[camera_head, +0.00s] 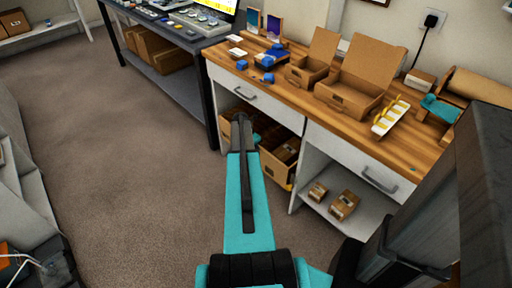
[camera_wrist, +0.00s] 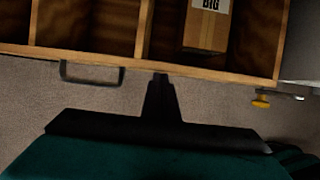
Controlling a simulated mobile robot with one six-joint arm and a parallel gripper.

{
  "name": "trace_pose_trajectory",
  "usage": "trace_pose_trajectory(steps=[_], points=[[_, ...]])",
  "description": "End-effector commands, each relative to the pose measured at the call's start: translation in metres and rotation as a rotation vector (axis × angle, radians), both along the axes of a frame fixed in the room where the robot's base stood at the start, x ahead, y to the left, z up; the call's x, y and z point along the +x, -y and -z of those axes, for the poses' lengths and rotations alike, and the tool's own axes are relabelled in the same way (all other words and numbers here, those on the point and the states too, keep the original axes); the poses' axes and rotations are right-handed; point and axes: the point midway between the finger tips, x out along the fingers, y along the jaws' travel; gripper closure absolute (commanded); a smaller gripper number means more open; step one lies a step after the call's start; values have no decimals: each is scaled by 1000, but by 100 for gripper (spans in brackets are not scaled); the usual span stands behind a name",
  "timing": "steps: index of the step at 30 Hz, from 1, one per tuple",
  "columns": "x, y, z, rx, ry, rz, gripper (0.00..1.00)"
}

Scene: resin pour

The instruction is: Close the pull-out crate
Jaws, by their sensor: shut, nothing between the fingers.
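The pull-out crate (camera_head: 277,173) is a wooden box with compartments under the wooden counter. It stands out from the cabinet, and boxes show inside it. In the wrist view its front rim (camera_wrist: 225,75) crosses the top, with a dark handle (camera_wrist: 92,82) at the left. A cardboard box (camera_wrist: 206,30) lies in a right-hand compartment. My gripper (camera_head: 241,120) is shut and empty in front of the crate. In the wrist view the fingertips (camera_wrist: 160,79) are at the front rim, right of the handle; I cannot tell whether they touch it.
A yellow knob (camera_wrist: 261,104) sits right of the crate front. An open shelf (camera_head: 317,205) with two small boxes is to the right. A drawer with a handle (camera_head: 245,94) is above the crate. Carpeted floor (camera_head: 120,170) is clear to the left.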

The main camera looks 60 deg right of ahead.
Motion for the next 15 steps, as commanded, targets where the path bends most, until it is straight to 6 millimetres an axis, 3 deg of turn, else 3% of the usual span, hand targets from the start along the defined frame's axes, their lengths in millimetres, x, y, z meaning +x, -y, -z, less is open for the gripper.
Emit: trace_pose_trajectory(steps=[1,5,15], points=[[-6,10,-2,-21,-6,0,100],[-3,2,-3,-19,-7,-2,100],[8,-42,-9,-4,1,1,100]])
